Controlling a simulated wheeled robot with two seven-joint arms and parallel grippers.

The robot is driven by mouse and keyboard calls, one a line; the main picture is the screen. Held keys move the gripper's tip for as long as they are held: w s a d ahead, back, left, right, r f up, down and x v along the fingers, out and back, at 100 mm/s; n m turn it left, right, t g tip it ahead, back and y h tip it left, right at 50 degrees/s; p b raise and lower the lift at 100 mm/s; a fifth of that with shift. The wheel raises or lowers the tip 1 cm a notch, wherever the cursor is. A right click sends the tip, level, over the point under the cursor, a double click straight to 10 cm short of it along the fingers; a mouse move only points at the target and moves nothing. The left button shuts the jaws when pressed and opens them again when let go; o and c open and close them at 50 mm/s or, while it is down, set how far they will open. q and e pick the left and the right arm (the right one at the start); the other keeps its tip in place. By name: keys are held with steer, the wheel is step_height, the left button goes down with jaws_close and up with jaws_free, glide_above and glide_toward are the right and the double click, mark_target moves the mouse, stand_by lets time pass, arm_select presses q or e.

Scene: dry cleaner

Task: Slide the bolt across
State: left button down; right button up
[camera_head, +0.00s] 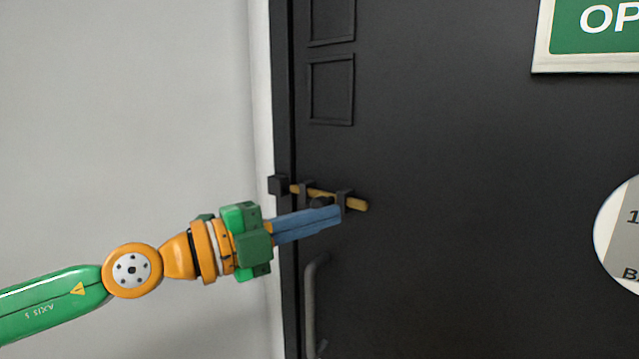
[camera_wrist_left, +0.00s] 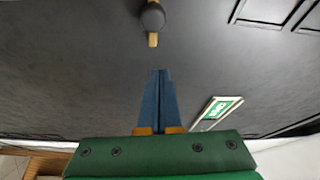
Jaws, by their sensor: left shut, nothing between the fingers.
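The bolt (camera_head: 325,193) is a brass-coloured rod lying across dark brackets on the black door (camera_head: 450,200). Its right end sticks out past the right bracket (camera_head: 344,198); its left end is close to a black keeper block (camera_head: 279,186) at the door frame, and I cannot tell whether it enters it. A dark round knob (camera_head: 321,203) sits on the bolt, partly behind my fingers; it also shows in the left wrist view (camera_wrist_left: 152,17). My left gripper (camera_head: 338,216) is shut and empty, its blue fingertips just below the bolt and knob. In the left wrist view the fingertips (camera_wrist_left: 161,72) are apart from the knob.
A dark vertical pull handle (camera_head: 310,300) is on the door below the bolt. A green sign (camera_head: 597,28) hangs at the upper right, and a round pale sign (camera_head: 622,235) is at the right edge. A pale wall (camera_head: 120,120) fills the left. The door's middle is clear.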

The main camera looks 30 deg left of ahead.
mark_target(319, 200)
arm_select(q)
steer(key=w, duration=0.1)
steer(key=w+a, duration=0.2)
steer(key=shift+w+a+f, duration=0.25)
steer(key=shift+w+f, duration=0.05)
arm_select(e)
steer(key=shift+r, duration=0.65)
steer(key=shift+f, duration=0.1)
